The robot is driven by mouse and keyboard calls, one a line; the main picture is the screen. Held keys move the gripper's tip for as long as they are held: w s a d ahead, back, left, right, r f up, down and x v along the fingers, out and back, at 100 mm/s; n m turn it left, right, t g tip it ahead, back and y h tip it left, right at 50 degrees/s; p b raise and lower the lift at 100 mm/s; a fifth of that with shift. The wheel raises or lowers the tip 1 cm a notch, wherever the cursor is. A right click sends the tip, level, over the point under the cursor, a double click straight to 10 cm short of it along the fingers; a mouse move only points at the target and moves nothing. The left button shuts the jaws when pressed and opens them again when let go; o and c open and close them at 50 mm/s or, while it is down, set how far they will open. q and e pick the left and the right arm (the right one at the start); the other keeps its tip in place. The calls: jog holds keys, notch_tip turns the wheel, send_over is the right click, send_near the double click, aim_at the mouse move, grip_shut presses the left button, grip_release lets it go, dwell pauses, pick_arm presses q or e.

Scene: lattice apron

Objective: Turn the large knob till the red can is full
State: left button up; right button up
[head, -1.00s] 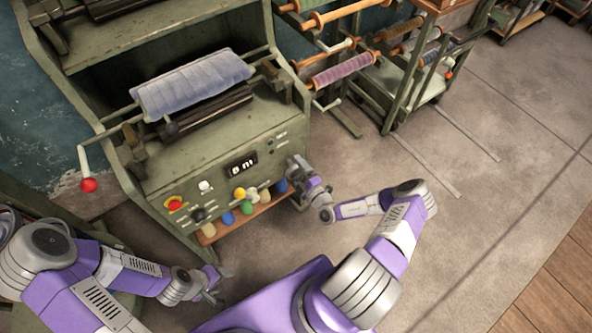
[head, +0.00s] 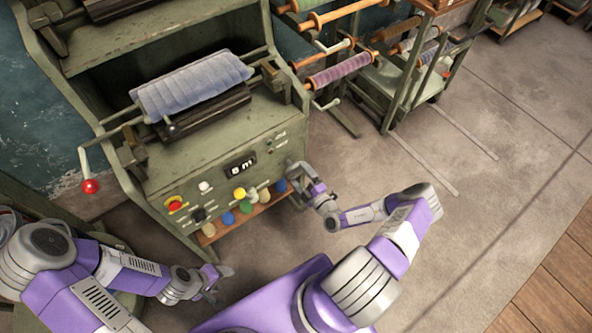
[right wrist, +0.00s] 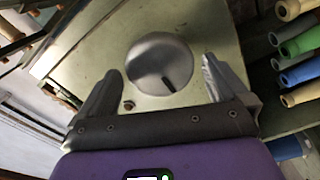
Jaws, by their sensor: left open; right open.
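A large round metal knob (right wrist: 160,62) with a dark slot-shaped mark sits on a pale green panel in the right wrist view. My right gripper (right wrist: 160,68) is open, with one finger on each side of the knob's lower part. Small gaps show between the fingers and the knob; the depth between them is hard to tell. In the head view my right gripper (head: 299,174) is at the right side of the green machine (head: 215,150), and the knob is not distinguishable there. My left gripper (head: 220,282) is open and empty, low in front of the machine. I see no red can.
The machine carries a blue-grey cloth roll (head: 192,84), a small display (head: 240,165), a red-ended crank (head: 90,186) and a shelf of coloured spools (head: 228,217). A rack of thread rolls (head: 340,70) stands behind right.

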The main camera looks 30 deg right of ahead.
jog(key=s, duration=0.4)
jog(key=shift+s+d+p, duration=0.1)
jog(key=shift+d+p, duration=0.05)
jog(key=shift+p, duration=0.15)
